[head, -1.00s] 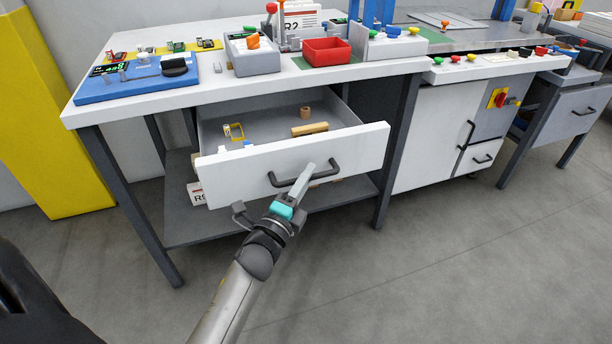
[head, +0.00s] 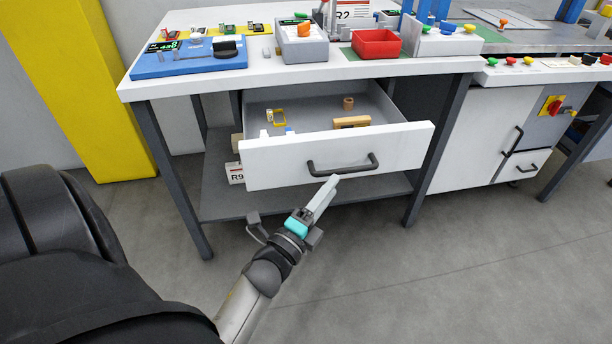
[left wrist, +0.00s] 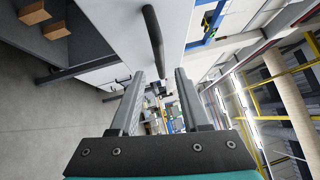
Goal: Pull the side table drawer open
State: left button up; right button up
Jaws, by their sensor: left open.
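The side table drawer (head: 275,165) is white-fronted and stands pulled out, with its grey inside showing. Its dark bar handle (head: 343,166) is on the front. My left gripper (head: 331,182) is just below and in front of the handle, pointing up at it. In the left wrist view the two fingers of my left gripper (left wrist: 157,80) stand apart with nothing held between them. The handle (left wrist: 153,38) shows there just beyond the fingertips, in line with the gap. My right gripper is out of view.
The tabletop (head: 270,72) above holds a blue device (head: 188,60) and a red bin (head: 376,43). A lower shelf (head: 240,205) is beneath. The floor in front is clear.

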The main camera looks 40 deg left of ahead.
pick_arm(q)
jog(key=s+f+p, duration=0.1)
jog(key=s, duration=0.7)
jog(key=shift+s+d, duration=0.2)
jog(key=shift+d, duration=0.05)
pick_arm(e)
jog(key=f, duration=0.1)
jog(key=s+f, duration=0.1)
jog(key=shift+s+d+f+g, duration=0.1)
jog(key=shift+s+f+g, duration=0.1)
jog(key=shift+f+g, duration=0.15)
pick_arm(q)
jog(key=shift+f, duration=0.1)
